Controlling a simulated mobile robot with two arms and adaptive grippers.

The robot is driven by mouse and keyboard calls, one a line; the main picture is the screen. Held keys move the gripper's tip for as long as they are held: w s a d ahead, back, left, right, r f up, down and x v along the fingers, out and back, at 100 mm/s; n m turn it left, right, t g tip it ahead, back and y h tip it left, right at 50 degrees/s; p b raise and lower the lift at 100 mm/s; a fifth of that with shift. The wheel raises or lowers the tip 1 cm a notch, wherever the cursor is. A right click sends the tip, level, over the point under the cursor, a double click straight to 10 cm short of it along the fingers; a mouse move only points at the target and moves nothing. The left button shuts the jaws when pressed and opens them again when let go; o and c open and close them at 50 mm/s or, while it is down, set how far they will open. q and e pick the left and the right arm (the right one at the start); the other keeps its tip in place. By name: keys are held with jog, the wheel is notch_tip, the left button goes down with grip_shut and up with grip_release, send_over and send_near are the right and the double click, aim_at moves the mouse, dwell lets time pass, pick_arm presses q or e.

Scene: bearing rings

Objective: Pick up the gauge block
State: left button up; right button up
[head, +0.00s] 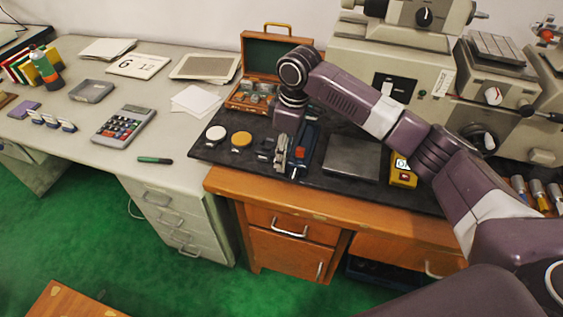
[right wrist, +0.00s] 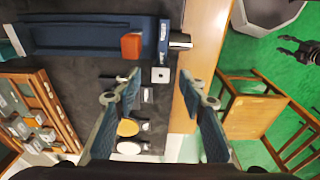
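A small pale square block with a dark hole, which looks like the gauge block (right wrist: 160,75), lies on the dark mat in the right wrist view. It is near the end of a blue tool with a red part (right wrist: 131,46). My right gripper (right wrist: 161,82) is open and empty above the mat, its fingertips on either side of the block in that view. In the head view my right gripper (head: 289,160) hides the block. A dark claw, apparently my left gripper (right wrist: 298,50), shows over the green floor in the right wrist view, fingers apart and empty.
A yellow disc (head: 241,139), a white disc (head: 216,133) and small dark-mounted pieces (head: 265,146) lie left of my right gripper. An open wooden case (head: 270,62) stands behind. A dark plate (head: 352,159) and a large machine (head: 392,60) are to the right.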

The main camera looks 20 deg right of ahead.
notch_tip(320, 180, down, 3)
jog(key=shift+a+r, duration=0.1)
jog(key=shift+a, duration=0.05)
jog(key=shift+w+f, duration=0.1)
jog(key=shift+f, duration=0.4)
jog(key=c, duration=0.7)
pick_arm(q)
jog(key=shift+w+r, duration=0.45)
jog(key=shift+w, duration=0.2)
pick_arm(e)
grip_shut()
